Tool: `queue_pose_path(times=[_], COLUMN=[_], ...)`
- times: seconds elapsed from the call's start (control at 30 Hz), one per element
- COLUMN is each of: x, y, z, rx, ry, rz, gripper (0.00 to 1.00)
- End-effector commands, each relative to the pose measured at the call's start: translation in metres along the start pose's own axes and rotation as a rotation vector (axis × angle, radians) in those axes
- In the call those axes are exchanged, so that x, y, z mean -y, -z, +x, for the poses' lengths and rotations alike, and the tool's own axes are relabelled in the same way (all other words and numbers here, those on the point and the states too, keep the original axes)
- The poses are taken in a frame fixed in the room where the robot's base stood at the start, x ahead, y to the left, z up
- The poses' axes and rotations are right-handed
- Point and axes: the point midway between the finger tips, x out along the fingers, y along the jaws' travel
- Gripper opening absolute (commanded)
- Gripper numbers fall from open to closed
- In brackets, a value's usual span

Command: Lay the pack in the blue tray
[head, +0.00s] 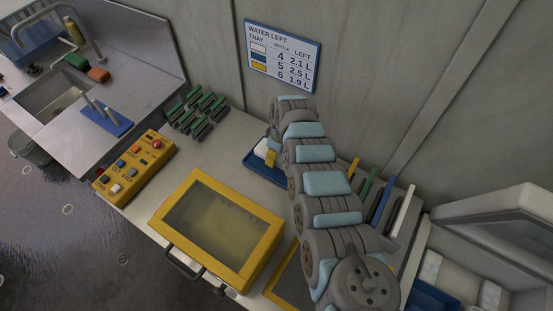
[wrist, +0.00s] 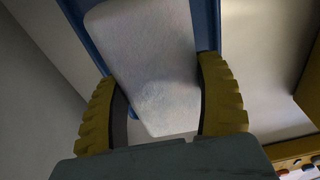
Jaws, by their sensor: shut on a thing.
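The pack (wrist: 150,60) is a pale white, rounded slab between my gripper's two yellow ridged fingers in the wrist view. My gripper (wrist: 158,78) is shut on its near end. The blue tray (wrist: 74,18) shows behind the pack, its rim along both sides. In the head view the blue tray (head: 259,172) lies on the bench by the wall, partly hidden by my arm. The pack (head: 262,147) and a yellow finger of my gripper (head: 270,157) show over it. I cannot tell whether the pack touches the tray floor.
A yellow-framed box with a window (head: 217,224) stands in front of the tray. A yellow button panel (head: 134,167) and green-topped racks (head: 198,112) are to the left. Coloured upright plates (head: 382,200) stand right of my arm. A wall sign (head: 282,56) hangs behind.

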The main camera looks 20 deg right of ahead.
Motion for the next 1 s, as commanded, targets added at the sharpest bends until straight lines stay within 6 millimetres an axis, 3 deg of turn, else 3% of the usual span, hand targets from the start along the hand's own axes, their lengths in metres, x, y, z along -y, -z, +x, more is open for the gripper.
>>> queue_pose_path(times=[0.17, 0.4, 0.9, 0.93, 1.0], x=[-0.002, -0.002, -0.003, -0.003, -0.003], y=[0.005, 0.002, 0.001, 0.0, 0.0], z=[0.008, 0.034, 0.04, 0.04, 0.039], rx=[0.0, -0.001, -0.001, -0.001, -0.001], ry=[-0.003, -0.002, -0.002, -0.002, -0.002], rz=[-0.002, -0.001, 0.001, 0.001, 0.001], gripper=[0.31, 0.31, 0.31, 0.74, 0.94])
